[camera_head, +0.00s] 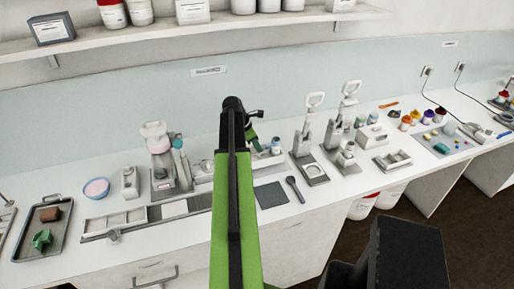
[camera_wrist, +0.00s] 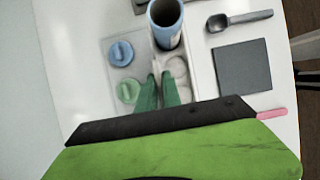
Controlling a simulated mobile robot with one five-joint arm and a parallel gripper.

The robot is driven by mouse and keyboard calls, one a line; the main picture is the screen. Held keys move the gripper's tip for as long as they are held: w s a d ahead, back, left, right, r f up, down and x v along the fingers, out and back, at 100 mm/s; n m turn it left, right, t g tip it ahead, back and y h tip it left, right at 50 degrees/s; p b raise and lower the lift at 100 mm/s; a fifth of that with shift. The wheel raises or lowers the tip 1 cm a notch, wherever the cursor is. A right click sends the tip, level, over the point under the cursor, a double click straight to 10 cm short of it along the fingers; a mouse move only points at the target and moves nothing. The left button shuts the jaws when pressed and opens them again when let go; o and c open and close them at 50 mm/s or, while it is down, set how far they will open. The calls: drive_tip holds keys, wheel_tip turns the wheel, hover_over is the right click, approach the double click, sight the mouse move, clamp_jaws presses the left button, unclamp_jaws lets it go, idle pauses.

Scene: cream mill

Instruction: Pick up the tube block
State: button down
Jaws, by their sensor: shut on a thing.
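The tube block (camera_wrist: 180,82) is a pale block with round wells, seen in the wrist view just ahead of my gripper. A blue open-topped tube (camera_wrist: 165,22) stands at its far end. My gripper (camera_wrist: 158,80) has its green fingers close together at the block's near part, shut on it. I cannot tell whether the block is clear of the counter. In the head view my gripper (camera_head: 252,140) is mostly hidden behind my arm, and the blue tube (camera_head: 275,146) shows just right of it.
A blue cap (camera_wrist: 121,52) and a green cap (camera_wrist: 129,91) sit left of the block. A dark square mat (camera_wrist: 243,66) and grey spoon (camera_wrist: 240,18) lie to the right. The counter (camera_head: 330,195) is bare at the front; a press (camera_head: 307,150) stands right.

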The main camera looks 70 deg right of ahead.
drive_tip(key=s+a+r+p, duration=0.6)
drive_tip(key=s+a+r, duration=0.1)
drive_tip(key=a, duration=0.2)
drive_tip(key=shift+s, duration=0.3)
idle(0.6)
